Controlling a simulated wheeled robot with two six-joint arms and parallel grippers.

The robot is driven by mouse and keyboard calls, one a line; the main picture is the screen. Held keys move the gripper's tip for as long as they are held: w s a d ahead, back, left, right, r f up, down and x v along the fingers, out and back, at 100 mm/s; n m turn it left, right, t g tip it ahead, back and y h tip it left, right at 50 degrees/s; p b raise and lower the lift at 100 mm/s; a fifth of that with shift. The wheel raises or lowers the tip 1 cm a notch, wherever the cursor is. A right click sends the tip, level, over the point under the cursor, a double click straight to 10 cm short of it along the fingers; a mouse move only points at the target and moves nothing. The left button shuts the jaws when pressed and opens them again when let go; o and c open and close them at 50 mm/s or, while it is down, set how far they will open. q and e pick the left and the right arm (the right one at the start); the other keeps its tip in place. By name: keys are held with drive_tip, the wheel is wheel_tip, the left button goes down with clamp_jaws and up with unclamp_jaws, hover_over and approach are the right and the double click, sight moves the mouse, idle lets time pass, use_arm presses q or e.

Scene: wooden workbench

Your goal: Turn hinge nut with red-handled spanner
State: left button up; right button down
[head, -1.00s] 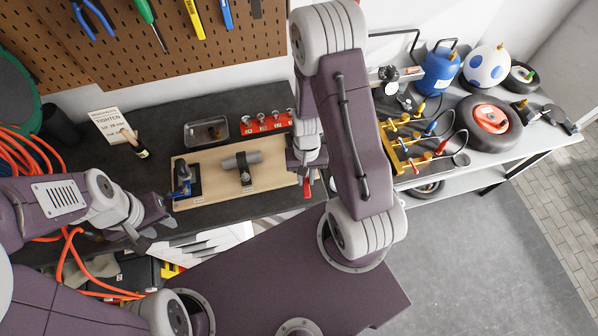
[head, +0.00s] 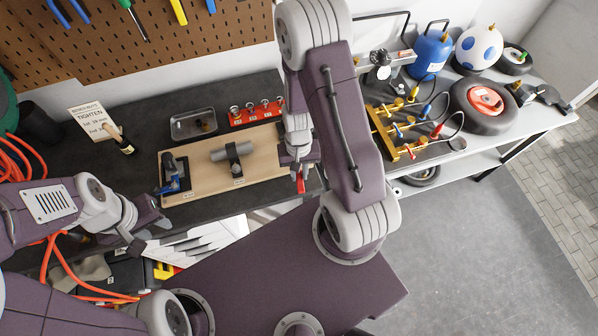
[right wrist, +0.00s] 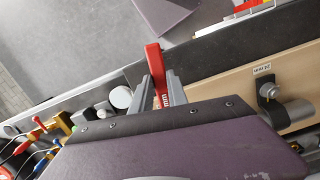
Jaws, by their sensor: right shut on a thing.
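The red-handled spanner (right wrist: 154,62) is in my right gripper (right wrist: 162,88), whose fingers are shut on it in the right wrist view. In the head view its red handle (head: 300,184) hangs below my right gripper (head: 299,167), at the right end of a wooden board (head: 205,187). The spanner's jaw is hidden. The board carries a blue-and-dark fitting (head: 175,176) at its left and a grey cylinder in a bracket (head: 232,152) in the middle. I cannot pick out the hinge nut. My left gripper (head: 148,228) is near the bench's front edge, left of the board; its fingers are unclear.
A metal tray (head: 193,124) and a red socket rack (head: 256,112) stand behind the board. An instruction card (head: 92,122) stands at the left. Orange hoses (head: 62,265) lie by my left arm. The right-hand bench holds yellow fittings (head: 398,128) and a wheel (head: 484,105).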

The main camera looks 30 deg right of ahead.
drive_tip(key=shift+f+b, duration=0.6)
drive_tip(key=shift+f, duration=0.15)
idle(0.6)
drive_tip(key=shift+w+a+m, duration=0.25)
drive_tip(key=shift+a+m, duration=0.25)
drive_tip(key=shift+m, duration=0.05)
drive_tip(key=shift+w+a+m, duration=0.25)
drive_tip(key=shift+a+m, duration=0.25)
drive_tip(key=shift+m, duration=0.05)
drive_tip(key=shift+w+a+m+p, duration=0.4)
drive_tip(key=shift+w+a+m, duration=0.45)
drive_tip(key=shift+m, duration=0.35)
drive_tip(key=shift+s, duration=0.1)
